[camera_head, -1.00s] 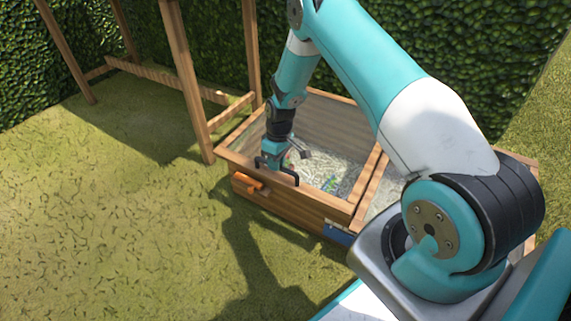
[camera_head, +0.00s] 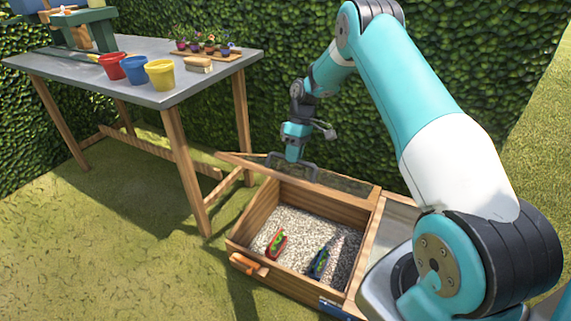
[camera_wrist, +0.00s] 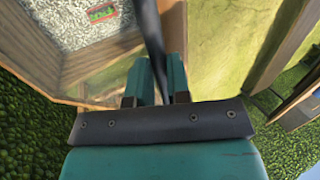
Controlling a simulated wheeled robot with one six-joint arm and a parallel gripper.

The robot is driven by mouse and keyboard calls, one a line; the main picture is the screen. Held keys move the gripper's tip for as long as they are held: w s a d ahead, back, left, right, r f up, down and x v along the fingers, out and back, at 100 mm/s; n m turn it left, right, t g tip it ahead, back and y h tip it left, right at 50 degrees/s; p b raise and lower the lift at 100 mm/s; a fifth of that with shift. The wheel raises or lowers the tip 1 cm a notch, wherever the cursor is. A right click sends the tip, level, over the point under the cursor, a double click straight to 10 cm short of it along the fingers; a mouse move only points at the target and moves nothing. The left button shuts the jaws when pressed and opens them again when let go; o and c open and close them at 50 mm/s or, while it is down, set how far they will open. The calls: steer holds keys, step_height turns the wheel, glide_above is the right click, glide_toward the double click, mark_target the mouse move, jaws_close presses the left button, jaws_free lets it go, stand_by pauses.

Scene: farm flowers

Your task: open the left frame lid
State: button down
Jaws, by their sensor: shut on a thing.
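The left frame lid (camera_head: 345,189), wood-framed with a clear pane, is raised and seen at a shallow angle above the left wooden frame box (camera_head: 238,238). My gripper (camera_head: 292,157) is shut on the dark lid handle (camera_head: 312,172) at the lid's raised edge. In the wrist view, my gripper (camera_wrist: 157,92) has its two fingers around the dark handle (camera_wrist: 150,35). The box is open to view, with pale gravel (camera_head: 295,225), a red item with green (camera_head: 276,244) and a blue item with green (camera_head: 320,262) inside.
The right frame (camera_head: 398,217) adjoins and is partly hidden by my arm. An orange fitting (camera_head: 248,265) is on the box front. A grey-topped table (camera_head: 160,92) with coloured pots stands left. A hedge (camera_head: 270,30) rises behind. Grass at front left is clear.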

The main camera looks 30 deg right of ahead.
steer(key=shift+w+d+r, duration=0.3)
steer(key=shift+d, duration=0.3)
steer(key=shift+w+d+r, duration=0.3)
steer(key=shift+d, duration=0.35)
steer(key=c, duration=1.1)
jaws_free()
steer(key=shift+d+f, duration=0.15)
steer(key=shift+f, duration=0.05)
steer(key=shift+r+p, duration=0.1)
steer(key=shift+p, duration=0.2)
steer(key=shift+a+r, duration=0.2)
steer(key=shift+a, duration=0.05)
steer(key=p+v, duration=0.9)
steer(key=v, duration=0.8)
steer(key=shift+p, duration=0.3)
steer(key=shift+r, duration=0.1)
